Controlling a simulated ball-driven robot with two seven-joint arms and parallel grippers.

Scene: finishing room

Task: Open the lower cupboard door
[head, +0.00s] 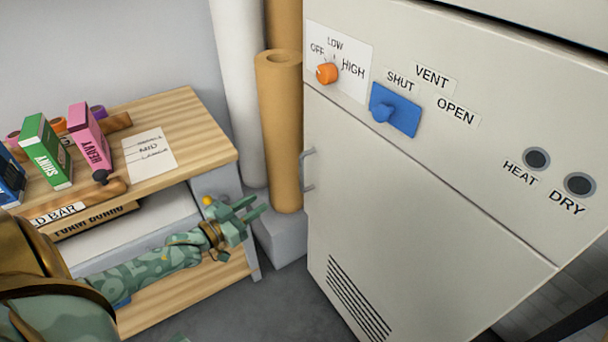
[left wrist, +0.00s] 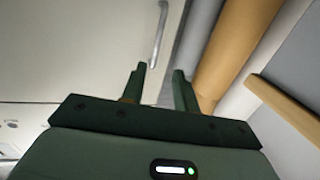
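The lower cupboard door (head: 410,220) is the large pale panel on the front of the cabinet. It looks closed, flush with the front. Its grey bar handle (head: 308,168) stands upright at the door's left edge. The handle also shows in the left wrist view (left wrist: 158,36), ahead of the fingers. My left gripper (head: 257,206) is left of the handle and a little lower in the head view, apart from it. Its two fingers (left wrist: 160,82) are spread with nothing between them. My right gripper is in neither view.
Above the door are an orange knob (head: 327,73) and a blue vent slider (head: 395,109). Tan rolls (head: 280,140) stand left of the cabinet. A wooden shelf unit (head: 195,135) with small boxes is at left, close to my left arm. Grey floor (head: 290,310) lies in front.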

